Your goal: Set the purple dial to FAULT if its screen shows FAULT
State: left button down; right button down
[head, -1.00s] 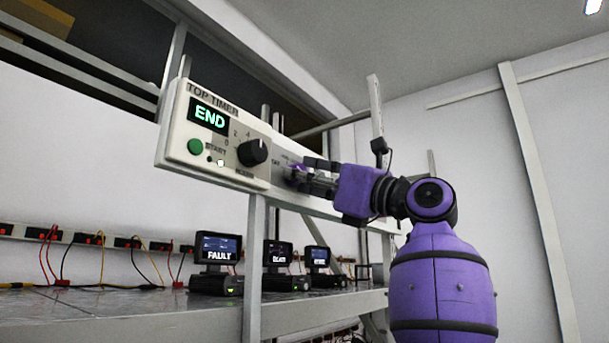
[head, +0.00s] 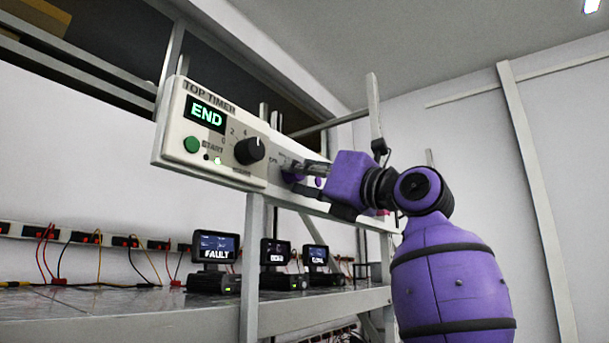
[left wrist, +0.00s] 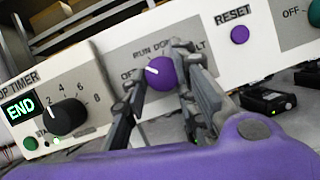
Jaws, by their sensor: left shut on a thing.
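The purple dial (left wrist: 160,74) is on the white panel in the left wrist view. Its white mark points up and left, toward the OFF and RUN side; the FAULT label is partly hidden by a finger. My left gripper (left wrist: 158,80) is shut on the dial, one finger on each side. In the head view my left gripper (head: 300,172) is at the panel and mostly hides the dial. The nearest small screen (head: 217,247) on the shelf reads FAULT. The two screens further along are too small to read surely. My right gripper is not in view.
Left of the dial is the TOP TIMER box (head: 212,140) reading END, with a black knob (head: 249,151) and green START button (head: 192,145). A purple RESET button (left wrist: 239,34) is right of the dial. A metal shelf (head: 130,325) runs below.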

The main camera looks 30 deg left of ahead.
pick_arm(q)
jog(key=m+t+h, duration=0.1)
jog(key=m, duration=0.3)
jog(key=r+m+t+h, duration=0.1)
jog(key=m, duration=0.3)
jog(key=s+r+m+t+h, duration=0.1)
jog(key=m+t, duration=0.1)
jog(key=m, duration=0.3)
jog(key=shift+h, duration=0.4)
jog(key=shift+s+d+r, duration=0.1)
jog(key=c, duration=1.6)
grip_release()
